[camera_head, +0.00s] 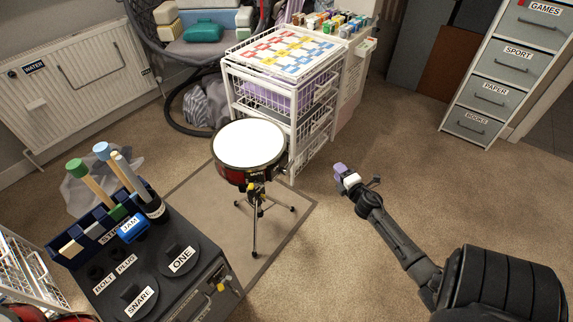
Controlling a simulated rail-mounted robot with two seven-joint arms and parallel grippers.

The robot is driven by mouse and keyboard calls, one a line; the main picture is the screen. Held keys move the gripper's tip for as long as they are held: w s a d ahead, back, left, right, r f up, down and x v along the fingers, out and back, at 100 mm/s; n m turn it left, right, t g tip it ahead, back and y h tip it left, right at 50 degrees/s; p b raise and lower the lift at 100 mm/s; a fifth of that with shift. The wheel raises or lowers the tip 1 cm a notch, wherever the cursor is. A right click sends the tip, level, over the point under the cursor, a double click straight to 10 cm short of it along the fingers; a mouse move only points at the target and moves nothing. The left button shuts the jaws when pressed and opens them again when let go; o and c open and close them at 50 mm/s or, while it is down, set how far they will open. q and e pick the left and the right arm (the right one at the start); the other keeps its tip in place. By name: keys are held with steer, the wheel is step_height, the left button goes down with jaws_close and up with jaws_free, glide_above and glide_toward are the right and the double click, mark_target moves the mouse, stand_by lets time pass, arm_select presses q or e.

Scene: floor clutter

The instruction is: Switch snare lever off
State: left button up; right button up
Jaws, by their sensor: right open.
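A snare drum (249,148) with a white head and a dark red shell stands upright on a tripod stand (255,225) in the middle of the view. A small yellow part (257,188) shows below the shell on its near side; I cannot make out a snare lever or its position. My right gripper (346,174), with a lavender tip and a white tip, is open and empty. It is to the right of the drum, apart from it, above the carpet. My left gripper is not in view.
A white wire drawer unit (232,93) stands close behind the drum. A dark case (215,300) with labels SNARE and ONE, with mallets (92,180) in a holder, is at the lower left. Grey drawers (494,92) stand at the upper right. Carpet (400,150) right of the drum is clear.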

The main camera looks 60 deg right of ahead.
mark_target(292, 163)
steer(key=w+a+n+t+y, duration=0.2)
steer(key=a+n+t+y, duration=0.1)
steer(key=a+n+y, duration=0.5)
steer(key=shift+n+t, duration=0.3)
steer(key=shift+n, duration=0.6)
steer(key=shift+w+d+r+b, duration=0.2)
steer(key=shift+w+b, duration=0.4)
steer(key=shift+w, duration=1.75)
steer(key=shift+w+d+r+b, duration=0.1)
steer(key=shift+w+d+b, duration=0.35)
steer(key=shift+w, duration=1.95)
steer(key=shift+w+d+r+b, duration=0.15)
steer(key=shift+w+b, duration=0.6)
steer(key=shift+w, duration=1.6)
steer(key=shift+c, duration=0.4)
jaws_close()
